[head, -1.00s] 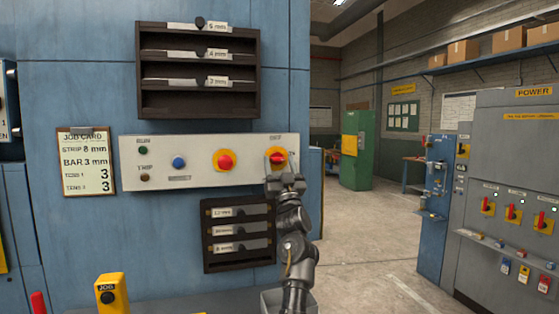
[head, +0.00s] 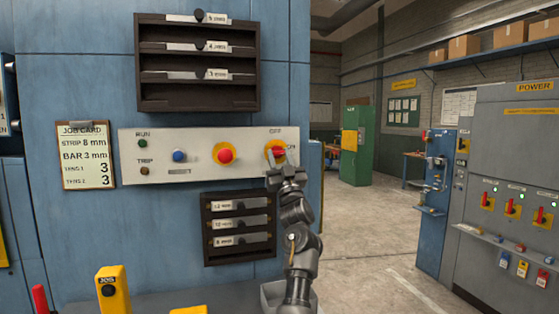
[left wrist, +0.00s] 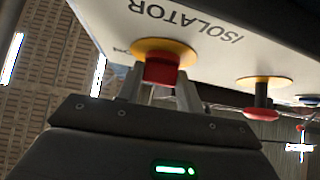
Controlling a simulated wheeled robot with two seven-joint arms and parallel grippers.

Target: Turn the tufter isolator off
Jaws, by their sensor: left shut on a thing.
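The tufter isolator (head: 267,151) is a red handle on a yellow disc at the right end of the pale control panel. It has OFF above it and ON to its right. My left gripper (head: 278,162) is at the handle, covering most of it, so the handle's angle is hard to read. In the left wrist view, the red handle (left wrist: 162,71) sits between the fingers on its yellow disc (left wrist: 165,46), beside the upside-down word ISOLATOR. The gripper is shut on the handle. My right gripper is not in view.
A red mushroom button (head: 225,155) on yellow and a blue button (head: 179,156) are left of the isolator. A dark rack (head: 205,229) hangs close below the panel, beside my arm. Another rack (head: 198,99) is above. Open floor lies right, before a grey power cabinet (head: 510,150).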

